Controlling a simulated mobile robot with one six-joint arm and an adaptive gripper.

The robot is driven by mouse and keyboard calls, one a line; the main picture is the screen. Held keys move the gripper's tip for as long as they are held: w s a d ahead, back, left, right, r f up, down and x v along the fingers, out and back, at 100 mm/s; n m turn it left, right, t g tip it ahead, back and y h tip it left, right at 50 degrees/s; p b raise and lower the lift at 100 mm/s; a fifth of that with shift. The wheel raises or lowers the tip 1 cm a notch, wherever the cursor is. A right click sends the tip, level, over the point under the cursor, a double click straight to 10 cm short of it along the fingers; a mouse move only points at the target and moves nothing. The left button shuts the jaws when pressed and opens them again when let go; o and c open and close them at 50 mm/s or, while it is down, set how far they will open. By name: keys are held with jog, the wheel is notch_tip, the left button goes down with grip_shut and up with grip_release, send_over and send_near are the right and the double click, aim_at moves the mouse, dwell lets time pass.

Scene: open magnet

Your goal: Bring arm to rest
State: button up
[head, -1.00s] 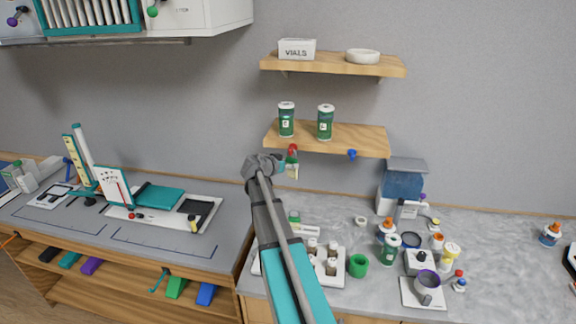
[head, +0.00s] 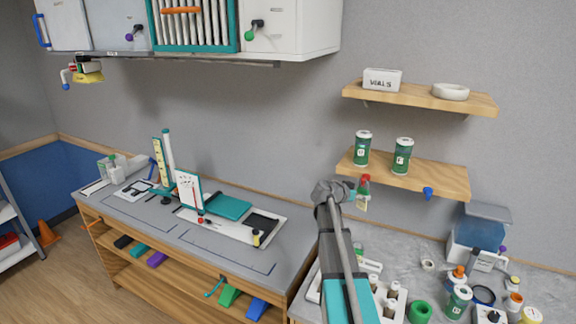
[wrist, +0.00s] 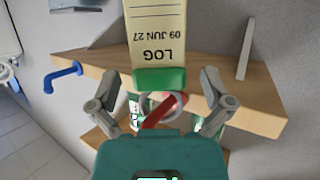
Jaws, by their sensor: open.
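My gripper (head: 346,187) is raised at the front edge of the lower wall shelf (head: 452,181), at its left end. In the wrist view my gripper (wrist: 162,82) is open, with its two fingers spread apart. Between them shows a cream log tag (wrist: 156,30) with a green end, beside a red hook (wrist: 163,110). The tag also shows in the head view (head: 362,203), just right of my gripper. The fingers show no grip on it. The tag appears to hang from the red hook; the exact contact is unclear.
Two green-labelled jars (head: 362,148) stand on the lower shelf, and a blue hook (head: 428,193) is on its front edge. An upper shelf (head: 420,97) is above. Several bottles crowd the right counter. The wall cabinet (head: 290,28) hangs at upper left.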

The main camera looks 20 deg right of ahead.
jog(key=s+a+f+n+y+b, duration=0.2)
jog(key=s+a+f+n+y, duration=0.2)
jog(key=a, duration=1.1)
jog(key=s+a+f+n+g+y+b, duration=0.1)
jog(key=s+a+f+n+y+b, duration=0.2)
jog(key=a, duration=1.2)
jog(key=s+a+f+n+g+y+b, duration=0.1)
jog(key=s+a+f+n+y+b, duration=0.2)
jog(key=s+a+f, duration=0.9)
jog(key=a+f+n+y, duration=0.1)
jog(key=a+n+y, duration=0.2)
jog(key=n, duration=0.2)
jog(key=shift+f+y, duration=0.3)
jog(key=shift+y, duration=0.1)
